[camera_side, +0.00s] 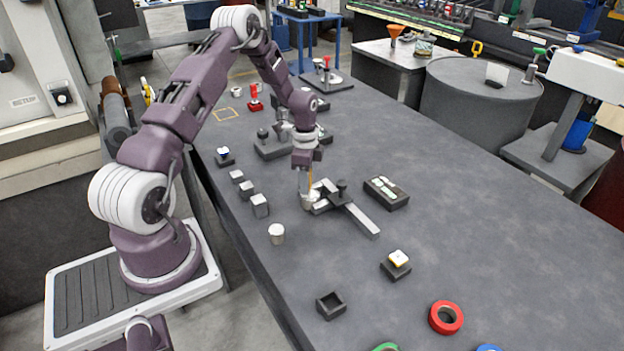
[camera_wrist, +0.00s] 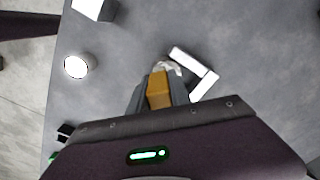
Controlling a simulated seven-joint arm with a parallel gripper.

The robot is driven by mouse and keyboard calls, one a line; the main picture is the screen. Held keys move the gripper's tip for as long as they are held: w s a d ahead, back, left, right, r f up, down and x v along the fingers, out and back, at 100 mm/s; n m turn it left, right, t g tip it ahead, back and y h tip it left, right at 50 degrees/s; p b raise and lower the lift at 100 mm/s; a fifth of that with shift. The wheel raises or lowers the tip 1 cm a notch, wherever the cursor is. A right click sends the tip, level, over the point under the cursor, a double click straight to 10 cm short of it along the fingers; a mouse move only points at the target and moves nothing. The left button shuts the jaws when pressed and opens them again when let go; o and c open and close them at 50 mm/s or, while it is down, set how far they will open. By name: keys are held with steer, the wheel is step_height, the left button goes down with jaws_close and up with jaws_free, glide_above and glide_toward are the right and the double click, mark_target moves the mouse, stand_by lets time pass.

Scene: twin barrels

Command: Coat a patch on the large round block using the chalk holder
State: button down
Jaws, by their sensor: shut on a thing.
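My gripper (camera_side: 304,180) is shut on the chalk holder, a slim yellow-orange stick (camera_wrist: 158,90) pointing down between the fingers in the wrist view. Its lower end is at a pale round block (camera_side: 309,201), beside the grey clamp (camera_side: 361,220); I cannot tell whether the tip touches. The block shows only partly in the wrist view (camera_wrist: 168,67), beyond the fingers. A second pale round block (camera_side: 277,234) stands apart, nearer the table's left edge, and shows as a white disc in the wrist view (camera_wrist: 75,66). I cannot tell which block is larger.
Several grey blocks (camera_side: 260,205) stand left of the clamp. A dark tray (camera_side: 387,193) lies to its right. A small stand with a yellow-white top (camera_side: 397,262), an open dark box (camera_side: 330,305) and a red ring (camera_side: 446,317) are nearer the front. The table's right side is clear.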

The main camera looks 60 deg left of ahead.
steer(key=shift+s, duration=0.4)
steer(key=shift+r, duration=4.05)
steer(key=shift+f, duration=0.15)
steer(key=shift+f, duration=3.05)
steer(key=shift+w+f, duration=0.6)
steer(key=shift+f, duration=0.25)
steer(key=shift+w+f, duration=0.1)
steer(key=shift+w, duration=1.45)
steer(key=s, duration=0.4)
steer(key=shift+s+r, duration=0.1)
steer(key=shift+r, duration=4)
